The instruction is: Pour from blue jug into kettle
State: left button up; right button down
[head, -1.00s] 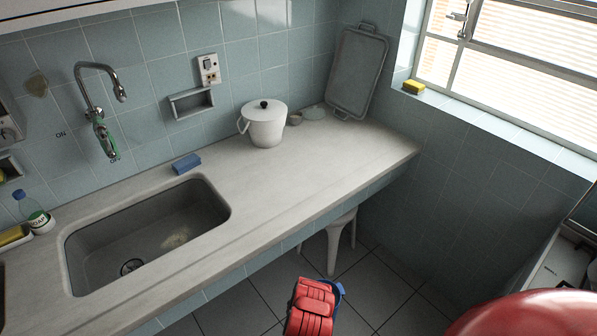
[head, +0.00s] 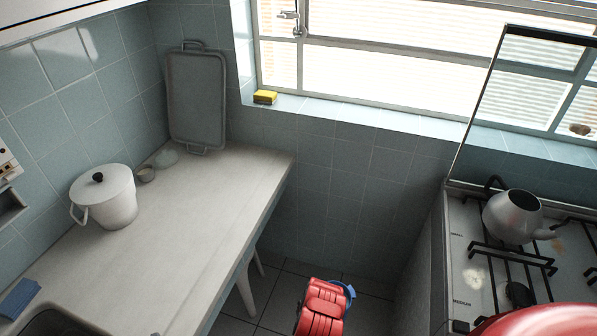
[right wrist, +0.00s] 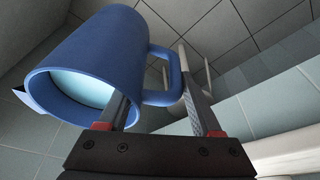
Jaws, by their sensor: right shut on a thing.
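The blue jug (right wrist: 88,62) fills the left of the right wrist view, with its open mouth toward the camera and a pale bluish inside. My right gripper (right wrist: 160,110) is shut on the jug, with its fingers at the handle. In the head view only a sliver of the jug (head: 349,292) shows behind my red right gripper (head: 330,290), low over the floor. The grey metal kettle (head: 512,216) stands on the stove at the right, far from the jug, its spout pointing right. My left gripper is not in view.
The stove (head: 462,240) has black grates and a raised glass lid (head: 480,120). The counter (head: 190,220) at left holds a white lidded pot (head: 105,200), small bowls and a leaning tray (head: 197,100). A yellow sponge (head: 265,97) lies on the windowsill. Open floor lies between counter and stove.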

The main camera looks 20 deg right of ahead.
aim_at(514, 215)
jog(key=i+z, duration=0.25)
jog(key=z, duration=0.15)
jog(key=i+j+z, duration=0.1)
jog(key=i+z, duration=0.15)
jog(key=z, duration=0.15)
jog(key=i+j+z, duration=0.15)
jog(key=z, duration=0.2)
jog(key=i, duration=0.1)
